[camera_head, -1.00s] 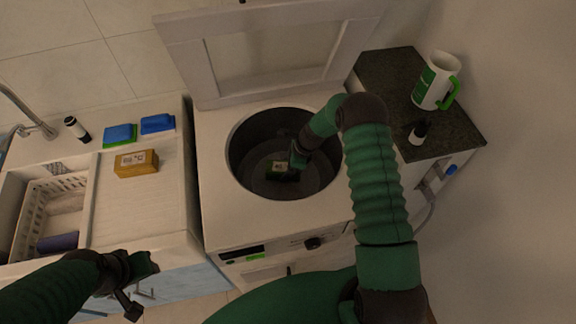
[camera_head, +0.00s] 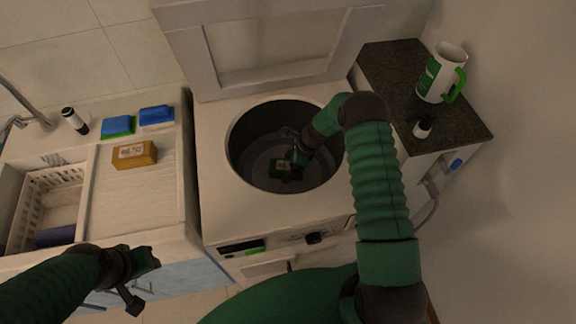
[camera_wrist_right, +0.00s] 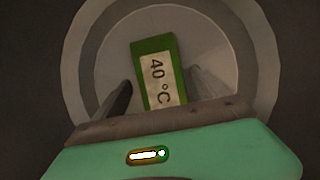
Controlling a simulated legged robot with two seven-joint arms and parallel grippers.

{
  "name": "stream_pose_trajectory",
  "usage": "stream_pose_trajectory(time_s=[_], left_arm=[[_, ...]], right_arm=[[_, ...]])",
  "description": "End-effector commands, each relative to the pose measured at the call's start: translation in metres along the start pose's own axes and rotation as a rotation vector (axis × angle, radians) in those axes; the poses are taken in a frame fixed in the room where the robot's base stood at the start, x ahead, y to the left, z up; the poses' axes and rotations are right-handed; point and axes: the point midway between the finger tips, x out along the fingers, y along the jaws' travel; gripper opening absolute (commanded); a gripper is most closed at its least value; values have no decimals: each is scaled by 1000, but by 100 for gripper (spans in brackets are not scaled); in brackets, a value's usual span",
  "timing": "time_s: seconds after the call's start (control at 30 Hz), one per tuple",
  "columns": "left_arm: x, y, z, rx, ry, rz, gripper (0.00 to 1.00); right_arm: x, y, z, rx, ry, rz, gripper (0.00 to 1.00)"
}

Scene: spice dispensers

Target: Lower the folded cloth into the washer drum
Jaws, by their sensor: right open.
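The folded cloth is a small green block with a pale "40 °C" label. In the head view the cloth (camera_head: 281,169) is low inside the round washer drum (camera_head: 240,150). In the right wrist view the cloth (camera_wrist_right: 153,48) shows between my two finger tips, with a gap on each side. My right gripper (camera_head: 296,160) is inside the drum, open, right at the cloth; its fingers also show in the wrist view (camera_wrist_right: 162,90). Whether the cloth rests fully on the drum floor is hard to tell. My left gripper (camera_head: 146,262) is empty in front of the left counter.
The washer's raised lid (camera_head: 285,50) stands behind the drum. At right, a dark counter (camera_head: 385,70) holds a white and green mug (camera_head: 438,78) and a small bottle (camera_head: 422,128).

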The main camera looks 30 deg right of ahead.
Motion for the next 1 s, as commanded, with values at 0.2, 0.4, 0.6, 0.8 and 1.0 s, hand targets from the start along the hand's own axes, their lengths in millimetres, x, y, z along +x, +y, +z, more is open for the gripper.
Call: stream_pose_trajectory(time_s=[0.2, 0.4, 0.6, 0.8, 1.0], left_arm=[[-1, 0, 0, 0, 0, 0, 36], [-2, 0, 0, 1, 0, 0, 36], [-3, 0, -1, 0, 0, 0, 36], [-4, 0, -1, 0, 0, 0, 36], [-4, 0, -1, 0, 0, 0, 36]], right_arm=[[-14, -1, 0, 0, 1, -2, 83], [-66, -1, 2, -1, 2, -6, 83], [-124, -1, 2, 0, 2, -6, 83], [-160, 0, 2, -1, 3, -2, 83], [-167, 0, 2, 0, 3, 0, 83]])
